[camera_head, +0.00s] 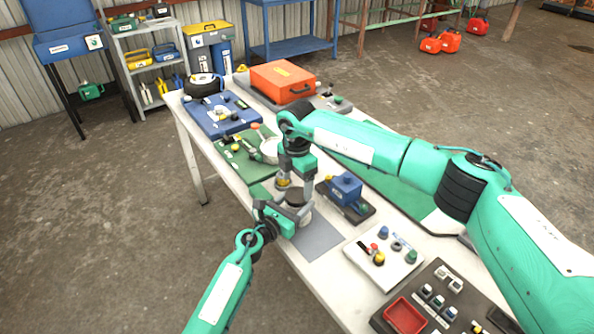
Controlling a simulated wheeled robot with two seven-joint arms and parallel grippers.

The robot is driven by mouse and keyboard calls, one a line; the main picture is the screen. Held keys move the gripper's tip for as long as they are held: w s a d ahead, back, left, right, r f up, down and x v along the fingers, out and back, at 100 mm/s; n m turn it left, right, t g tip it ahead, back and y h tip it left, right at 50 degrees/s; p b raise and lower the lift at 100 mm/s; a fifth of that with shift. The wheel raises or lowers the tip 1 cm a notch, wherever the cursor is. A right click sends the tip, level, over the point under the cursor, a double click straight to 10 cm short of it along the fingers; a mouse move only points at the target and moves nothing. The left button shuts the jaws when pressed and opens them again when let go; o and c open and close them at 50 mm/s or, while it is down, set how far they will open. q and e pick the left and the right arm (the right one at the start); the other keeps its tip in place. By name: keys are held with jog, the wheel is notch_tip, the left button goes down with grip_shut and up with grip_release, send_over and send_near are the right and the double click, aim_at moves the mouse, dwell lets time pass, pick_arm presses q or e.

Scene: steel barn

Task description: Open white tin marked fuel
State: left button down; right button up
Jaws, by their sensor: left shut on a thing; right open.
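The white tin (306,219) stands near the left edge of the long white table, with a dark lid (297,196) on top. The grippers hide much of it, and no fuel marking can be read. My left gripper (290,213) comes in from the lower left and is shut on the tin's body. My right gripper (296,184) points down over the tin, its open fingers on either side of the lid. I cannot tell whether these fingers touch the lid.
A grey mat (317,237) lies beside the tin. A blue box on a dark base (346,187) stands close to the right. A green board (245,152) and a blue board (220,117) lie behind. A white panel with knobs (383,256) lies in front.

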aim_at(297, 194)
jog(key=shift+f, duration=1.85)
